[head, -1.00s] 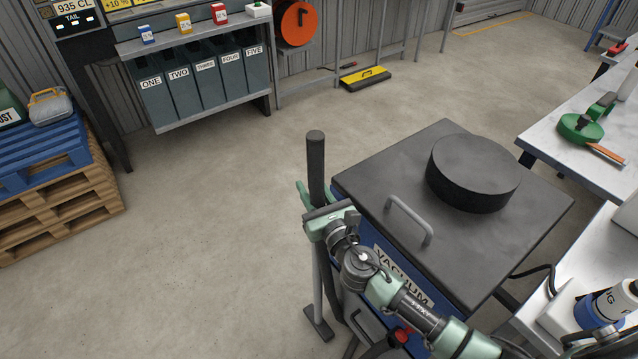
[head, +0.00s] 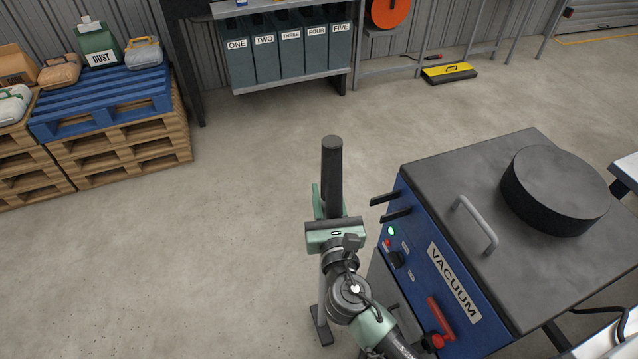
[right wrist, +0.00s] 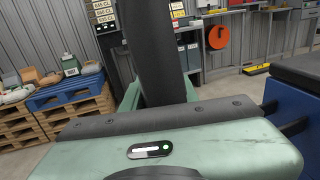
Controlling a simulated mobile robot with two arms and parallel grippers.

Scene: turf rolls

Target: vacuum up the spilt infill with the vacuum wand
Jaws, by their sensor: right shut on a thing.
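The vacuum wand (head: 332,165) stands about upright, with a dark grip on top and a flat foot low down near the floor. The grip also fills the top middle of the right wrist view (right wrist: 165,50). The vacuum (head: 465,285) is a blue cabinet with a dark top, a lit green lamp and a red lever, just right of the wand. Fine dark specks (head: 190,312) are scattered on the floor at the lower left; I cannot tell whether they are the infill. My left gripper is out of view.
Two dark brackets (head: 390,206) stick out empty from the cabinet's left side. Pallets (head: 125,150) with containers stand at the left. Numbered bins (head: 290,55) and a yellow-and-black floor tool (head: 449,73) are at the back. The concrete floor between is clear.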

